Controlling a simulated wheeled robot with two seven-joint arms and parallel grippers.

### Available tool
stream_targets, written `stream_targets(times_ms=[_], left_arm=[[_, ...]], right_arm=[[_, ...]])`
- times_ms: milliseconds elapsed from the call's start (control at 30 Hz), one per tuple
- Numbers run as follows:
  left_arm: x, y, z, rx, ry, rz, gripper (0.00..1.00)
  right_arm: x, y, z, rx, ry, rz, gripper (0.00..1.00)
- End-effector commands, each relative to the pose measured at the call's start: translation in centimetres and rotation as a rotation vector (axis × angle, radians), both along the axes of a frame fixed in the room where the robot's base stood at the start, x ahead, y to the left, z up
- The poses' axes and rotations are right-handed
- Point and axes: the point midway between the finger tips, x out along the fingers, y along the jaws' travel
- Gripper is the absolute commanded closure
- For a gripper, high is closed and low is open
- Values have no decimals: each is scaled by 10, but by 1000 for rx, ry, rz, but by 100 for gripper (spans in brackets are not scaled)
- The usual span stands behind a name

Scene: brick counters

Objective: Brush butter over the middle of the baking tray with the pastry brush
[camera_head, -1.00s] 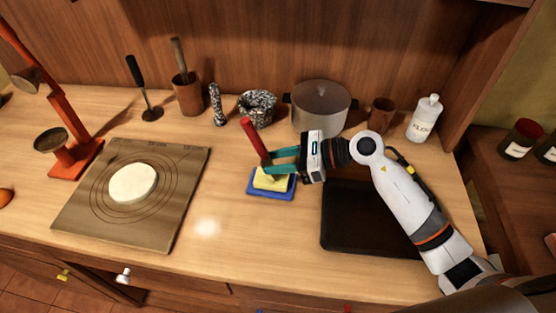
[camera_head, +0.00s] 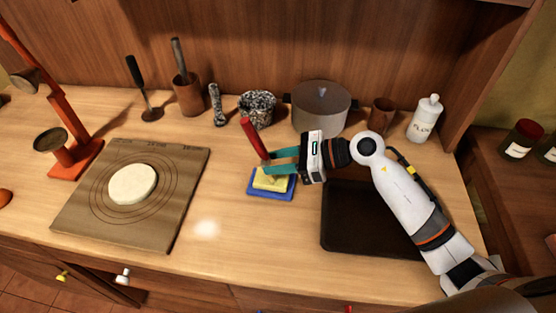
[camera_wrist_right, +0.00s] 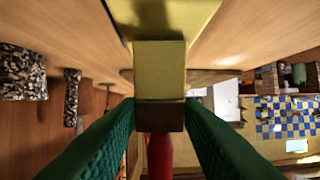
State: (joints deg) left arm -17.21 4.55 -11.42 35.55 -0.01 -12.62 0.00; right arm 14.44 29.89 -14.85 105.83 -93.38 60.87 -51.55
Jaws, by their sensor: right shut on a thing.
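My right gripper (camera_head: 268,161) is shut on the pastry brush, whose red handle (camera_head: 253,138) leans up and to the left. In the right wrist view the brush's pale bristle block (camera_wrist_right: 159,65) lies between the green fingers and reaches the yellow butter (camera_wrist_right: 180,14); whether it presses into it I cannot tell. In the head view the butter (camera_head: 272,182) sits on a blue dish (camera_head: 262,194) under the gripper. The dark baking tray (camera_head: 345,228) lies flat to the right, partly covered by my right arm. My left gripper is out of view.
A board (camera_head: 180,165) with a round of dough (camera_head: 133,184) lies at left, beside an orange scale (camera_head: 76,158). A grey pot (camera_head: 320,108), a speckled mortar (camera_head: 257,108) and a flour bottle (camera_head: 425,118) stand behind.

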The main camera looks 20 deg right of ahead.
Motion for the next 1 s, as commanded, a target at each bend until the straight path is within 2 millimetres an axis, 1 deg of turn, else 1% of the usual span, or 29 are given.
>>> stream_targets(times_ms=[33,133,800,900,1000], left_arm=[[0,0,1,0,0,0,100],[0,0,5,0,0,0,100],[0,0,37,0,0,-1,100],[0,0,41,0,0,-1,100],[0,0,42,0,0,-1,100]], right_arm=[[-1,0,-2,-5,9,2,89],[-1,0,3,-6,7,3,89],[0,0,61,-2,1,1,89],[0,0,68,-1,2,1,89],[0,0,70,-1,2,1,89]])
